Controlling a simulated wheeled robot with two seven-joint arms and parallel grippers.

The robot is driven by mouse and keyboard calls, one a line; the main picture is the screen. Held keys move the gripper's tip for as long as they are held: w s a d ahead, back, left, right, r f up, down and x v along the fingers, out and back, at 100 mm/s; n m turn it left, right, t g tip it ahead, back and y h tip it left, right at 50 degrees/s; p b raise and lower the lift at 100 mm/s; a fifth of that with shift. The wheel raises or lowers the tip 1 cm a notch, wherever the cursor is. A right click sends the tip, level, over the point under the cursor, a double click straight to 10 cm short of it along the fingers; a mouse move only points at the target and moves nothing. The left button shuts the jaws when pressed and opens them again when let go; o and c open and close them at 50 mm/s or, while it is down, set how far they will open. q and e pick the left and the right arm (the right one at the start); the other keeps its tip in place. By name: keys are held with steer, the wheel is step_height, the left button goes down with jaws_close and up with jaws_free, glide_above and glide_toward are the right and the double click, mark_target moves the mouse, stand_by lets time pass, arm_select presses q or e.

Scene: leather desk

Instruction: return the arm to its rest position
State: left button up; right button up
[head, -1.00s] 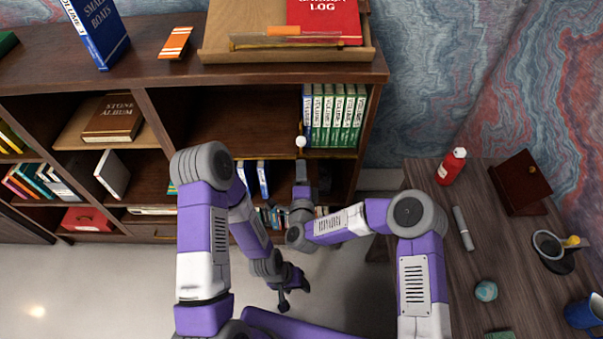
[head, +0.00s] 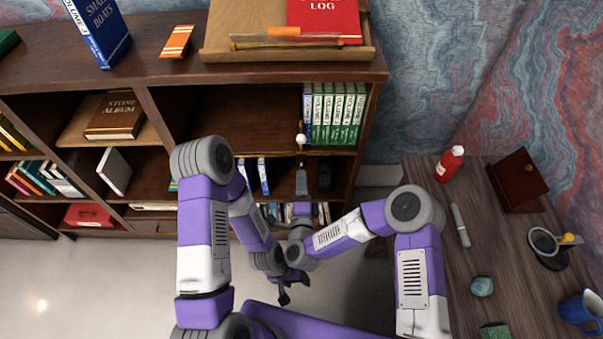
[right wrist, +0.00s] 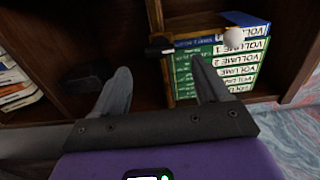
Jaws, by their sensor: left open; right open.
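My right arm reaches in from the right in the head view, bent at the elbow. Its gripper (head: 313,174) is in front of the bookcase (head: 262,67), below the row of green volumes (head: 336,115). In the right wrist view the right gripper's fingers (right wrist: 164,82) are spread apart with nothing held between them. The green volumes show beyond the fingers in that view (right wrist: 215,67). My left gripper (head: 284,294) hangs low over the floor, open, partly hidden behind the right arm's wrist. I see nothing held in it.
A white ball (head: 301,139) is at the left end of the green volumes. On the right stands a dark wooden desk (head: 450,285) with a red bottle (head: 449,165), a grey cylinder (head: 460,226) and a blue mug (head: 581,311). Pale floor (head: 90,290) is clear at lower left.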

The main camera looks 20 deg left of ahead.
steer(key=shift+v, duration=0.95)
steer(key=s+d+f+n+g+p, duration=0.5)
steer(key=d+f+n+g, duration=0.45)
steer(key=d, duration=0.35)
steer(key=s+d+f+n+g+p, duration=0.1)
steer(key=s+d+n+g+p, duration=0.1)
steer(key=s+d+g, duration=0.5)
steer(key=s+d, duration=0.3)
steer(key=s, duration=0.4)
steer(key=shift+s+f+h+p, duration=0.2)
steer(key=shift+f+h+p, duration=0.05)
steer(key=shift+h+p, duration=0.15)
steer(key=shift+n, duration=0.25)
